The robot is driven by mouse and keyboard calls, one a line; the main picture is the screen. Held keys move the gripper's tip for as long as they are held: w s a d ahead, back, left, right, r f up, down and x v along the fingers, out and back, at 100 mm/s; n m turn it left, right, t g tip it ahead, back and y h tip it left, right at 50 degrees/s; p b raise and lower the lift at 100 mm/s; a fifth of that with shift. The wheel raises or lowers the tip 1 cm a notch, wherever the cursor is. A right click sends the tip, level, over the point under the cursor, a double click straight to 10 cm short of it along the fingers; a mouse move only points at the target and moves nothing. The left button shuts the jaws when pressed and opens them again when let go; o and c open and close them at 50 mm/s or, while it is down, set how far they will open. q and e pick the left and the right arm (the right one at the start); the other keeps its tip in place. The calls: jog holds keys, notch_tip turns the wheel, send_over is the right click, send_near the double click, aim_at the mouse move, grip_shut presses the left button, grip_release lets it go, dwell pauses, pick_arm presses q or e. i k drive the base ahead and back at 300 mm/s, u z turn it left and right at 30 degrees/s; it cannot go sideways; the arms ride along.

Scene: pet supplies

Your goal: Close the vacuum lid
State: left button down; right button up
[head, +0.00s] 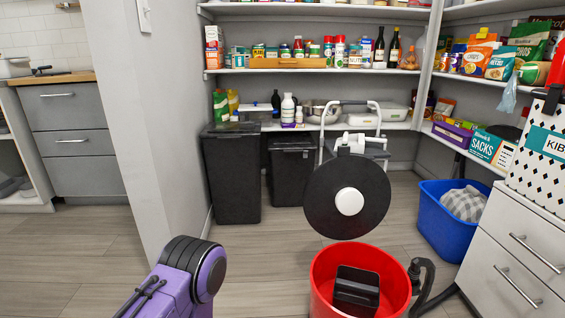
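The vacuum is a red tub (322,287) low at the centre right, open at the top. Its round black lid (320,205) with a white centre is raised, standing nearly upright over the tub's far side. A white and black top part with a handle (362,104) shows behind the lid. A black boxy thing (357,290) shows inside the tub. A black hose (425,275) is beside the tub's right side. The lid's attachment to the tub is not clear. Neither gripper shows in the head view.
A blue bin (440,225) holding a checked cloth and a white drawer cabinet (510,255) stand on the right. Two dark bins (232,180) (292,175) stand behind at the left. Shelves line the back. A grey wall stands at left. Wood floor (270,240) left of the tub is clear.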

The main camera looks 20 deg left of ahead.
aim_at(347, 197)
jog(key=u, duration=1.55)
jog(key=i, duration=1.2)
jog(key=z, duration=2.3)
